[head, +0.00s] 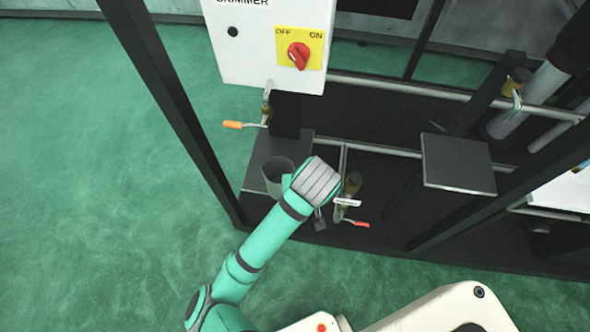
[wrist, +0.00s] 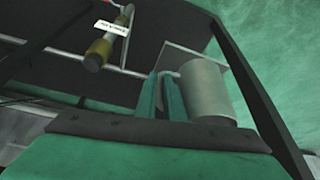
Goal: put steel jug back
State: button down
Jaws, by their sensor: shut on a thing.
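The steel jug (head: 278,178) is a grey cylinder at the front left corner of the dark frame, over or on a dark plate; I cannot tell whether it touches. My gripper (head: 297,181) is beside the jug's right side, partly hidden by my wrist. In the wrist view the jug (wrist: 207,90) is just right of the fingers. My gripper (wrist: 162,95) is shut on the jug there, seemingly at its handle, which the fingers mostly hide.
A valve with an orange lever (head: 233,125) is behind the jug. A red-handled valve (head: 360,223) is right of my wrist. A black post (head: 180,110) stands left of the jug. A white switch box (head: 262,45) hangs above. A square dark plate (head: 457,162) is to the right.

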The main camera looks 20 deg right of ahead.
jog(key=w+f, duration=0.3)
jog(key=f, duration=0.1)
jog(key=w+d+f, duration=0.1)
jog(key=w+f, duration=0.6)
jog(key=w, duration=0.1)
jog(key=shift+d+f, duration=0.3)
jog(key=shift+f, duration=0.1)
jog(key=shift+d+f, duration=0.1)
jog(key=shift+f, duration=0.05)
jog(key=c, duration=1.9)
grip_release()
jog(key=shift+o, duration=0.2)
